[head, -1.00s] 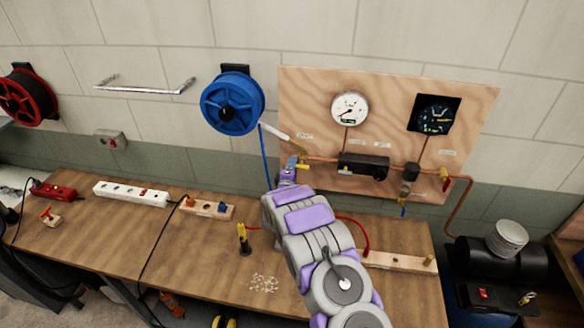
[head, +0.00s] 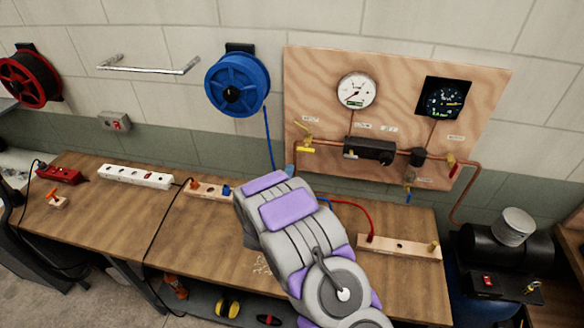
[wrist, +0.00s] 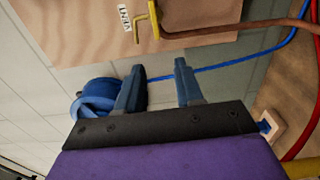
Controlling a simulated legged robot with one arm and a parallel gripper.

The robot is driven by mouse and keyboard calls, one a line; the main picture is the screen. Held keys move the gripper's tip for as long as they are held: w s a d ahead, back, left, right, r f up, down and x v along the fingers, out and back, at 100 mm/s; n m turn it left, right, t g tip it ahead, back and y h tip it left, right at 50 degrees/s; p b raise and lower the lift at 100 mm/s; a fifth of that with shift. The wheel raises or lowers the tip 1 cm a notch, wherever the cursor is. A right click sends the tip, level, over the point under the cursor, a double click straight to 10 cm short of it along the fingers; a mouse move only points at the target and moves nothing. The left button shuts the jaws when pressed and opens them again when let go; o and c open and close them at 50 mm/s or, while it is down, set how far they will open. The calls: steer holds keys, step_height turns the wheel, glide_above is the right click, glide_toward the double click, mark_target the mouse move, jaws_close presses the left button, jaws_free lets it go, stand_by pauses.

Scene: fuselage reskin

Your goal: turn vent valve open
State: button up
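The plywood gauge board (head: 400,75) on the wall carries copper piping with valves. A valve with a yellow handle (head: 306,150) is at its left end, and a red-handled valve (head: 451,162) is at its right end.
A blue hose reel (head: 236,85) hangs left of the board, its hose dropping beside my gripper. The wooden bench (head: 110,210) holds power strips and a red cable (head: 352,203). A black compressor (head: 492,255) stands at the right.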

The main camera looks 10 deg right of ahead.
steer(key=v, duration=0.3)
steer(key=shift+s+a, duration=0.1)
steer(key=shift+s, duration=0.1)
stand_by(0.4)
steer(key=s+d+m+g+y+b, duration=0.2)
steer(key=s+m+g+b, duration=0.3)
steer(key=s, duration=1.1)
steer(key=s+d+m+g+y+b, duration=0.1)
steer(key=s+d+m+g+b, duration=0.2)
steer(key=s, duration=1.4)
steer(key=s+d+m+g+y+b, duration=0.2)
steer(key=s+m+g+b, duration=0.4)
steer(key=s, duration=1.1)
steer(key=d+g+b, duration=0.1)
steer(key=g+b, duration=0.2)
steer(key=g, duration=0.2)
steer(key=shift+d+m+y, duration=0.15)
steer(key=shift+m+y, duration=0.15)
